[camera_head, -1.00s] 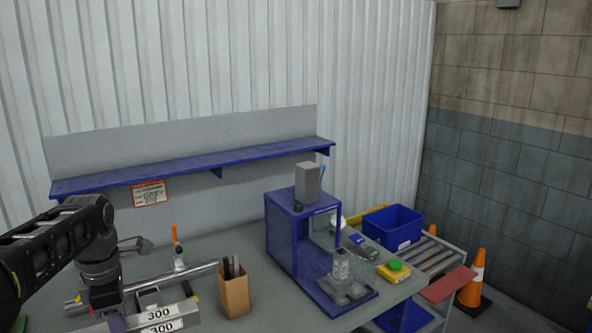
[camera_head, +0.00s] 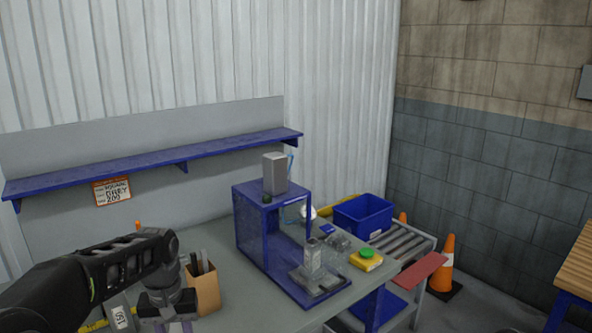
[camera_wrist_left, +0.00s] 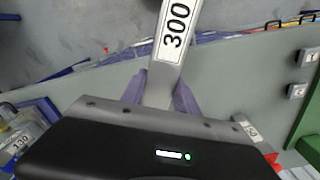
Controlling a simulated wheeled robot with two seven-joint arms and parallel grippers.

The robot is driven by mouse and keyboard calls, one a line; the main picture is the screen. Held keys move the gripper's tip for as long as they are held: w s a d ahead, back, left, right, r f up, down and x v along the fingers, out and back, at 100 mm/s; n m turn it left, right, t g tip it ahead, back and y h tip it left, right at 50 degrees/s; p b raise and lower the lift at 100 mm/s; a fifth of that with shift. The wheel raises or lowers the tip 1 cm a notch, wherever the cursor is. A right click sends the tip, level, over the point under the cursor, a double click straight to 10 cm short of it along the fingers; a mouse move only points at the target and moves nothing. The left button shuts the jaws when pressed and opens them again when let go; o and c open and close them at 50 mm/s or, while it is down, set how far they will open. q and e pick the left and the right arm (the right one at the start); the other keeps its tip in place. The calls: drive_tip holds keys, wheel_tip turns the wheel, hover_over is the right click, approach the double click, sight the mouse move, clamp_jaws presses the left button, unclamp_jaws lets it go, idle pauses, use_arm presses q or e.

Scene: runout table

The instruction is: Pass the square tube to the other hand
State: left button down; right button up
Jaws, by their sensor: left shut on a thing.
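My left gripper (camera_head: 172,325) is at the bottom left of the head view, left of the cardboard pen box, with its fingers mostly cut off by the lower edge. In the left wrist view, its purple fingers (camera_wrist_left: 159,92) are shut on the square tube (camera_wrist_left: 160,55), a grey bar with a white label reading 300. The tube runs up out of that view, and its far end is not seen. In the head view I cannot make out the tube. My right gripper is in neither view.
A cardboard box of pens (camera_head: 206,290) stands just right of my left gripper. A blue stand (camera_head: 250,235) with a grey block (camera_head: 275,174) on top is farther right. A blue bin (camera_head: 363,216), roller track (camera_head: 400,243) and yellow item (camera_head: 365,260) lie beyond.

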use_arm(q)
drive_tip(key=d+f+m+b, duration=0.1)
drive_tip(key=d+f+m, duration=0.1)
drive_tip(key=d+f, duration=0.5)
drive_tip(key=shift+s+d+f+m, duration=0.15)
drive_tip(key=shift+s+d+m, duration=0.15)
drive_tip(key=shift+m, duration=0.1)
drive_tip(key=d+m, duration=0.8)
drive_tip(key=d, duration=1.6)
drive_tip(key=shift+s+b, duration=0.25)
drive_tip(key=shift+b, duration=0.05)
drive_tip(key=shift+r, duration=0.2)
drive_tip(key=a+r+m, duration=0.5)
drive_tip(key=a+m, duration=0.2)
drive_tip(key=shift+d+f, duration=0.1)
